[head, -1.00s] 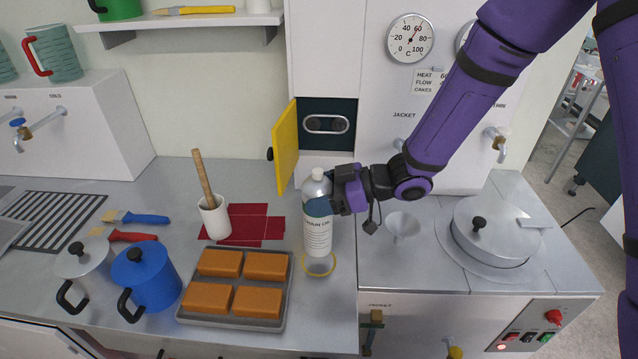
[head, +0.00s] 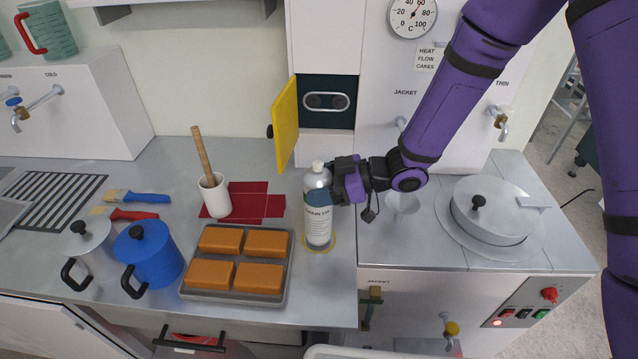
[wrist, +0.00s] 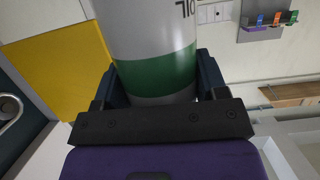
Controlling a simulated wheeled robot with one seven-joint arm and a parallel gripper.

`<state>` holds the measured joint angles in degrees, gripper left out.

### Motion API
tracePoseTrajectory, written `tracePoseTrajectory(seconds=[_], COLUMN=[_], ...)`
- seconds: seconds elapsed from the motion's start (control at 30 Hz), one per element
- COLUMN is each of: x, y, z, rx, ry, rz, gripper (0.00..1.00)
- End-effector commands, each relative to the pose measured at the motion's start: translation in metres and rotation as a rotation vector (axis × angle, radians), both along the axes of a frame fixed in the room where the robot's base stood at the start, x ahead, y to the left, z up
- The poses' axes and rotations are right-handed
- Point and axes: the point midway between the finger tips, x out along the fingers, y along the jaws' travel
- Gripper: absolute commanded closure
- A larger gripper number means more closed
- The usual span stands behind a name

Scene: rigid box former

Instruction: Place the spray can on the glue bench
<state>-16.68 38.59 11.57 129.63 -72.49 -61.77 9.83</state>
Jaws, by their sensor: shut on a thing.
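The spray can (head: 318,222) is a pale upright bottle with a white cap, a dark teal band and black lettering. My gripper (head: 333,192) is shut on its upper body from the right. The can's base is at a yellow ring (head: 333,246) on the grey metal bench top (head: 150,225), near its right end; I cannot tell whether it touches the surface. In the wrist view the can (wrist: 150,35) fills the space between the fingers (wrist: 155,85), showing a green band and part of the lettering. Its base is hidden there.
A tray (head: 232,296) of orange blocks lies just left of the can. Behind are red sheets (head: 262,203) and a white mortar (head: 214,197) with a wooden pestle. A yellow door (head: 285,120) hangs open behind the can. A funnel (head: 403,203) and lidded pot (head: 490,215) stand right.

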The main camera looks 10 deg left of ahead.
Motion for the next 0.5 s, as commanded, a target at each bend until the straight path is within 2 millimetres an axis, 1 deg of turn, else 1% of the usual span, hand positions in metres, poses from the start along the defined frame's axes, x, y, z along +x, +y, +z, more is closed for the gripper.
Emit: tracePoseTrajectory(seconds=[0.5], x=[0.0002], y=[0.0001], z=[-0.0081], rx=[0.001], ry=[0.0], rz=[0.0], gripper=[0.95])
